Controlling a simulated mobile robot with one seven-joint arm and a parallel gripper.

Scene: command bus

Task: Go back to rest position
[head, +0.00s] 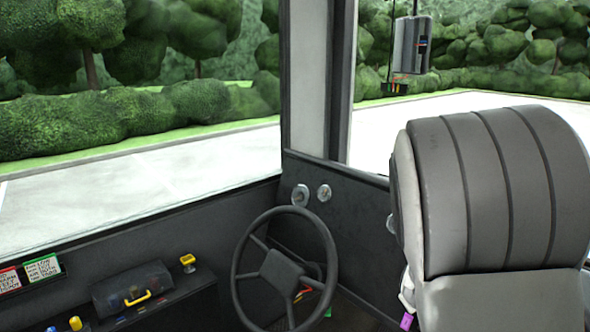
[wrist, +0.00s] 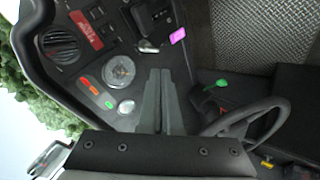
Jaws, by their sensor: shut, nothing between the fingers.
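My gripper (wrist: 160,75) shows in the wrist view, its two grey fingers together and empty. Behind the fingertips is a dark side panel (wrist: 75,50) with a round gauge (wrist: 118,71), a lever and coloured buttons. The gap between the fingertips and the panel is hard to judge. The steering wheel (wrist: 272,124) is to the right of the fingers. In the head view the steering wheel (head: 236,268) stands at the lower middle. The gripper does not show there.
A large grey seat (head: 500,190) fills the right of the head view. A dark box with a yellow handle (head: 137,298) sits on the dashboard at lower left. A magenta tag (wrist: 177,35) and a green knob (wrist: 221,83) are near the fingers in the wrist view.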

